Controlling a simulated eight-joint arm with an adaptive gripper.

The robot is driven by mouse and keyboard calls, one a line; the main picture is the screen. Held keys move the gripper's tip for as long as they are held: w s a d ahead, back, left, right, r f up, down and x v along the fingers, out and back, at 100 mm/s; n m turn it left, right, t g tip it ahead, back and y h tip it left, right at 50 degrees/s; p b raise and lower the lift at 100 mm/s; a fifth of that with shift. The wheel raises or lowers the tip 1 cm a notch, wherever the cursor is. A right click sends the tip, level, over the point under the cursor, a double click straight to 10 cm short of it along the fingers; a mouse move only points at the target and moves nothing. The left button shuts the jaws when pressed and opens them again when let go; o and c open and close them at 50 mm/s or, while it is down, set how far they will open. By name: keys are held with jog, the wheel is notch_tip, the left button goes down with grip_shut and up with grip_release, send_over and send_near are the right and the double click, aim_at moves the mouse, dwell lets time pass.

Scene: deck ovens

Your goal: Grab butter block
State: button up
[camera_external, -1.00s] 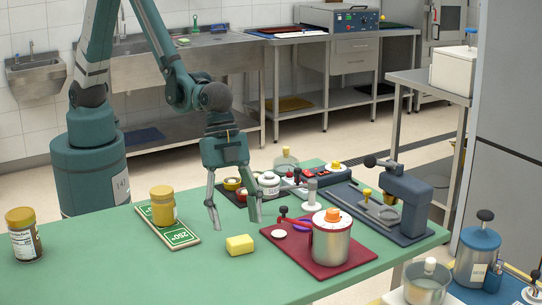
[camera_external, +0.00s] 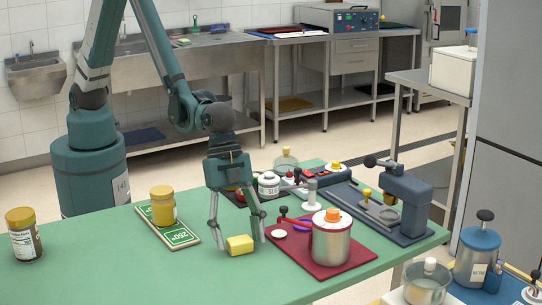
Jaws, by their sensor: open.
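The yellow butter block (camera_external: 239,245) lies on the green table top, left of the dark red mat. My gripper (camera_external: 239,243) points down with its fingers spread apart, one on each side of the block in this view. The left fingertip is close to the block's left end. The right fingertip is just past its right end. I cannot tell whether either finger touches the block.
A metal pot (camera_external: 331,246) with an orange knob stands on the dark red mat (camera_external: 349,263) to the right. A yellow jar (camera_external: 162,207) stands on a green sign (camera_external: 183,237) to the left.

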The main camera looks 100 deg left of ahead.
aim_at(239, 238)
jog(key=shift+c, duration=0.6)
jog(key=c, duration=0.9)
jog(key=shift+r, duration=0.1)
notch_tip(239, 238, up, 10)
jog(key=p, duration=0.1)
dwell(0.7)
